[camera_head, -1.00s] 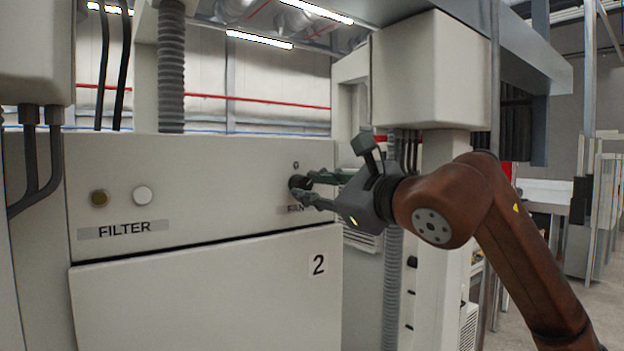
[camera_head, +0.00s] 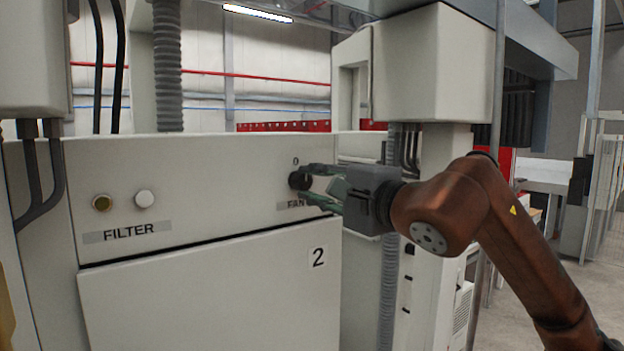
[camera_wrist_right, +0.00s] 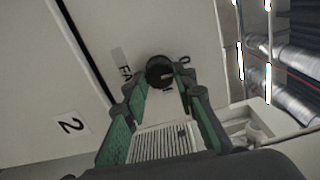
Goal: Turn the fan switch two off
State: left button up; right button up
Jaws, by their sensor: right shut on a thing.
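The fan switch is a round black knob (camera_head: 299,181) at the right end of the cabinet's upper panel, with a "0" above it and a FAN label (camera_head: 294,204) below, partly covered by my gripper. A "2" plate (camera_head: 318,257) is on the door beneath. My right gripper (camera_head: 309,182) reaches in from the right, its green fingers above and below the knob. In the right wrist view the knob (camera_wrist_right: 160,72) sits between the fingertips, the "0" to its right. The gripper is shut on it. The knob's exact pointing direction is hard to tell. My left gripper is not in view.
A grey-white column (camera_head: 440,190) and ribbed hose (camera_head: 389,270) stand right of the cabinet, close to my right arm.

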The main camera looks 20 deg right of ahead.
jog(key=shift+n, duration=0.4)
jog(key=o, duration=1.2)
jog(key=shift+c, duration=0.2)
jog(key=v, duration=1.2)
jog(key=shift+a, duration=0.1)
